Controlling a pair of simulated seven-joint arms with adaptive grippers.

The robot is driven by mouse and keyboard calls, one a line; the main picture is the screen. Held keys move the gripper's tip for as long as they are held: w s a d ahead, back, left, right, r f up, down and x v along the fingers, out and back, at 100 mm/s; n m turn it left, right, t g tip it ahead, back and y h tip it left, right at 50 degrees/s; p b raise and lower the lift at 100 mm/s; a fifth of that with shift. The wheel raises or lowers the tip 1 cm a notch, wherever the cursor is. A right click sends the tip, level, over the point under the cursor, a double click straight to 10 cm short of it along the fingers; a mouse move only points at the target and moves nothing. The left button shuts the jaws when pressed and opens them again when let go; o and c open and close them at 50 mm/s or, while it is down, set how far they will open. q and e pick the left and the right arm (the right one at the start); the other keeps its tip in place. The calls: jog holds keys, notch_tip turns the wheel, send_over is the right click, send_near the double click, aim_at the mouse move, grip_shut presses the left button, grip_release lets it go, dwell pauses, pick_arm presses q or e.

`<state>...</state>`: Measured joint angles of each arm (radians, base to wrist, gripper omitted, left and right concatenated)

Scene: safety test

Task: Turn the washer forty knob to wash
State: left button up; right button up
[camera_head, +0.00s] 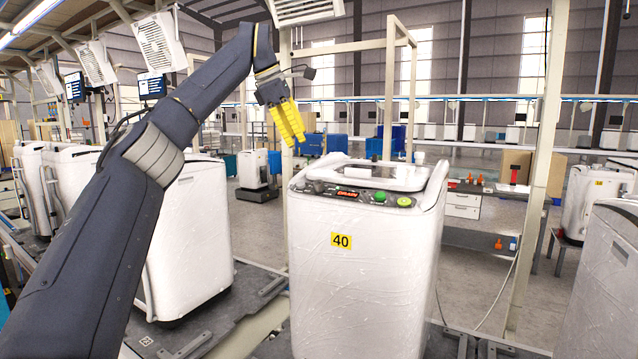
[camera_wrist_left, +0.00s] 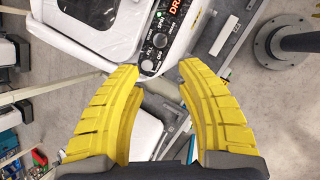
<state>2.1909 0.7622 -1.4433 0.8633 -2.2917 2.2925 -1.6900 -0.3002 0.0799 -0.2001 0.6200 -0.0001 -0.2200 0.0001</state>
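Washer forty (camera_head: 340,285) is a white top-loader with a yellow "40" label (camera_head: 341,240) on its front, standing centre in the head view. A display (camera_head: 347,195) on its panel reads DRAIN in red, with a green button (camera_head: 380,197) to its right. My left gripper (camera_head: 293,122) is above the washer's left rear side, yellow fingers apart and empty. It also shows in the left wrist view (camera_wrist_left: 160,72). My right gripper is out of view.
Other white washers stand at left (camera_head: 192,235) and right (camera_head: 608,285). An upright cream post (camera_head: 542,140) stands right of washer forty. The air above the washer's front panel is clear.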

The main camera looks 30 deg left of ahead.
aim_at(318, 181)
pick_arm(q)
jog(key=x, duration=1.4)
jog(key=shift+w+d+f, duration=0.15)
jog(key=shift+w+f, duration=0.1)
jog(key=shift+f, duration=0.05)
grip_shut()
